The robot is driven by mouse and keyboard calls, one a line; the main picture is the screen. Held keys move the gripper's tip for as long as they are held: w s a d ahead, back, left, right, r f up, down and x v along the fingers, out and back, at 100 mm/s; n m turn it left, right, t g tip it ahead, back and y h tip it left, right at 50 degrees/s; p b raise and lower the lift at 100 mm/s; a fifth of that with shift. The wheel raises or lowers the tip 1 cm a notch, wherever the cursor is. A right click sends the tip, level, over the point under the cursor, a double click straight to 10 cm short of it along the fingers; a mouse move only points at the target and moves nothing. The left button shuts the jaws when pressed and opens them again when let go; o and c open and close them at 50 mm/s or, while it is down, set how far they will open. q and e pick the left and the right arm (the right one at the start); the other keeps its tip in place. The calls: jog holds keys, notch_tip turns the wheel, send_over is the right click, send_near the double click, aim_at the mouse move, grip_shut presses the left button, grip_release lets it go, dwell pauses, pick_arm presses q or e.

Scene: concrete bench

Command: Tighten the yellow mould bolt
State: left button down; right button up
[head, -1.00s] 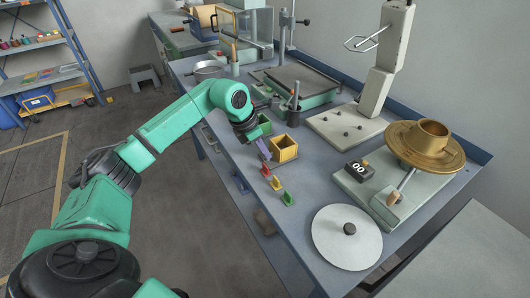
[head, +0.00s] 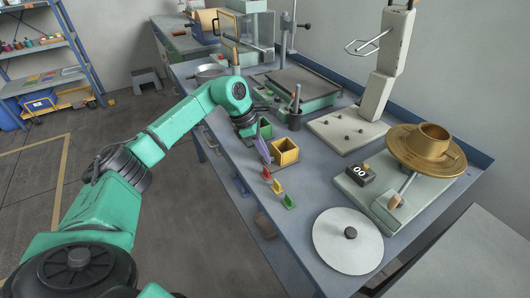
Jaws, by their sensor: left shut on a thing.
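A small yellow open-topped box (head: 285,151), which looks like the yellow mould, stands near the left edge of the bench. A green box (head: 265,128) stands just behind it. I cannot make out a bolt on the yellow box. My left gripper (head: 257,138) is low over the bench, just left of these boxes. It appears shut on a thin purple piece (head: 263,151), which slants down beside the yellow box; the fingertips are too small and dark to see clearly. Whether the piece touches the box cannot be told. My right gripper is not in view.
Small red (head: 266,173), yellow (head: 277,186) and green (head: 289,201) pieces stand in a row along the bench edge. A pale disc (head: 335,252) lies in front. A brass wheel (head: 447,165), a counter (head: 359,174) and a post stand (head: 348,133) occupy the right side.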

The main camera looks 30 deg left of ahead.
pick_arm(q)
jog(key=c, duration=1.3)
grip_release()
jog(key=shift+r, duration=0.1)
jog(key=v, duration=1.4)
jog(key=shift+s+r, duration=0.1)
jog(key=shift+r, duration=0.1)
